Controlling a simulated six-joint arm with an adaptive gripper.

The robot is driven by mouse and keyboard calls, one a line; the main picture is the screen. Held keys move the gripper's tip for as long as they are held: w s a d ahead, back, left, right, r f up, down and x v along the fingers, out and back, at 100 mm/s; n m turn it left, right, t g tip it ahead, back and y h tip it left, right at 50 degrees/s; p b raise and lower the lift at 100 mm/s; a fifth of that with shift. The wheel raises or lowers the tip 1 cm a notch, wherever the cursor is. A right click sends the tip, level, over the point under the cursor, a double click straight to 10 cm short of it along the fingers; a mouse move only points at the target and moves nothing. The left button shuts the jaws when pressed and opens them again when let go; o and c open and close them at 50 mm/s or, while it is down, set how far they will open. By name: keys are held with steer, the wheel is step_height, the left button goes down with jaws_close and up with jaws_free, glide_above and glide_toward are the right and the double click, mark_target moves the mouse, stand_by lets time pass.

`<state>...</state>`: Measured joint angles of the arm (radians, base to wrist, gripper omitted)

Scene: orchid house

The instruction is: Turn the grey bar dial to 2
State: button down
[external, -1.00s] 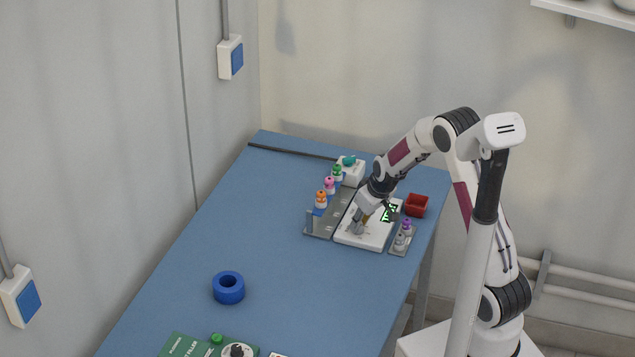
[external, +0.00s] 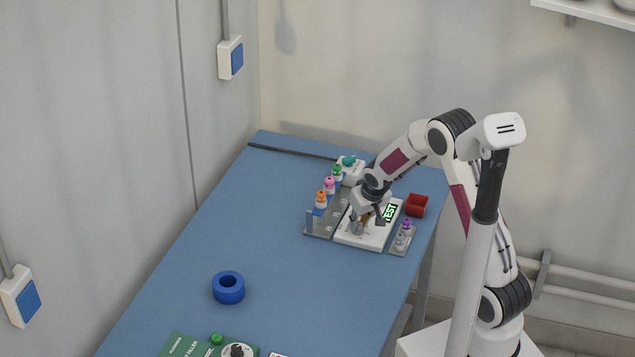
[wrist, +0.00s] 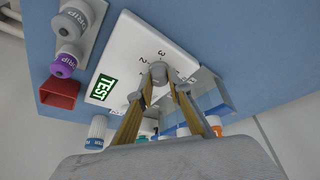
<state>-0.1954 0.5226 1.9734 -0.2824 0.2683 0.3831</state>
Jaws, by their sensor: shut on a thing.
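The grey bar dial (wrist: 159,73) sits on a white panel (wrist: 128,43) with printed numbers; a 3 and a 2 show beside it in the wrist view. My gripper (wrist: 160,82) is shut on the dial, a finger on each side. Its pointing direction is hard to tell because the fingers cover part of it. A lit green TEST display (wrist: 103,88) is on the same panel. In the external view my gripper (external: 361,225) reaches down onto the white panel (external: 350,238), and the dial is mostly hidden there.
A grey rack (external: 318,231) with orange, pink and green capped vials stands left of the panel. A small rack with a purple-capped vial (external: 406,226) and a red box (external: 416,205) are on the right. A blue ring (external: 228,288) lies nearer on the blue table.

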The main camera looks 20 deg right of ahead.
steer(key=shift+m, duration=0.4)
stand_by(0.4)
steer(key=c, duration=1.9)
jaws_free()
steer(key=shift+r, duration=0.1)
steer(key=shift+v, duration=5.85)
steer(key=shift+a, duration=0.15)
